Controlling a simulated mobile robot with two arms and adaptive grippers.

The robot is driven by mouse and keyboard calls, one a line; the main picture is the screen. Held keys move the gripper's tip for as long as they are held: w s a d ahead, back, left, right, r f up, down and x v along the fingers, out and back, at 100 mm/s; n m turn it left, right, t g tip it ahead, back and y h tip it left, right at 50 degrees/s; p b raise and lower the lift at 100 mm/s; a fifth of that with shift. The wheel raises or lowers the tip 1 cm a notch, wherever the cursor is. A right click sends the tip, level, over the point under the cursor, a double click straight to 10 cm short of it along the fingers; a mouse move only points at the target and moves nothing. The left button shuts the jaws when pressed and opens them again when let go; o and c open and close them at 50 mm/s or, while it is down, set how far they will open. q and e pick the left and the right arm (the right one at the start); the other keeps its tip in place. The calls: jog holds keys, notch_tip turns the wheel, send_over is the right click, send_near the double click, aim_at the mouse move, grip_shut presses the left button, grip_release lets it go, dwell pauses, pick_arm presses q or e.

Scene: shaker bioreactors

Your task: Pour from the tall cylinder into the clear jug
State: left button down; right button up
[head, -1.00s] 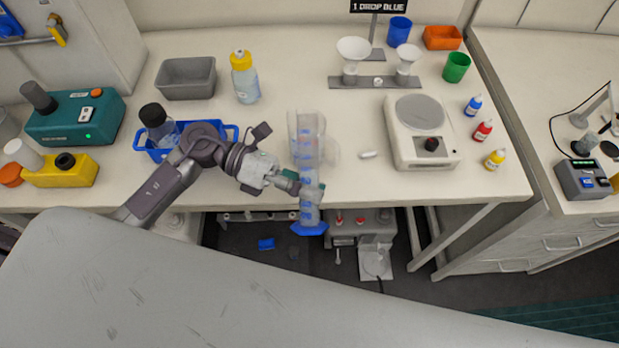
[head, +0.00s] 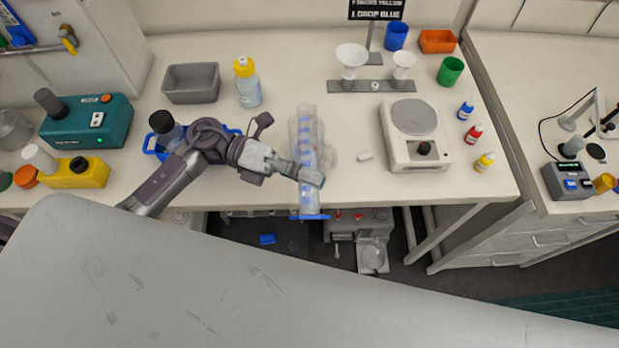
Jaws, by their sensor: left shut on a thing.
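The tall cylinder (head: 309,195) is clear with blue markings and a flat blue base. My left gripper (head: 312,178) is shut on it and holds it at the table's front edge, its base hanging past the edge. It looks close to upright. The clear jug (head: 329,148) is on the table behind and beside the cylinder, and the cylinder covers much of it. I cannot tell how much liquid is in either. My right gripper is not in view.
A white hotplate (head: 415,135) stands right, with dropper bottles (head: 474,134) beyond it. A small white bar (head: 365,156) lies left of it. A blue tray (head: 151,146) with a dark-capped bottle (head: 166,131) is behind my left arm. A yellow-capped bottle (head: 248,84) stands behind.

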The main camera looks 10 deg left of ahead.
aim_at(309, 166)
pick_arm(q)
jog(key=shift+w+r+n+p, duration=0.3)
jog(key=shift+r+n, duration=0.1)
jog(key=shift+r, duration=0.3)
jog(key=shift+f, duration=0.1)
jog(key=shift+r+h, duration=0.3)
jog(key=shift+w+a+r+n+p, duration=0.1)
jog(key=shift+w+r+n+p, duration=0.05)
jog(key=shift+r+n+p, duration=0.55)
jog(key=shift+r+n+h, duration=0.2)
jog(key=shift+n+h, duration=0.1)
jog(key=shift+w+r+n+h+p, duration=0.15)
jog(key=shift+r+n+h+p, duration=0.15)
jog(key=shift+r+n+p, duration=0.3)
jog(key=shift+w+a+r+n, duration=0.1)
jog(key=shift+r+n, duration=0.3)
jog(key=shift+n, duration=0.1)
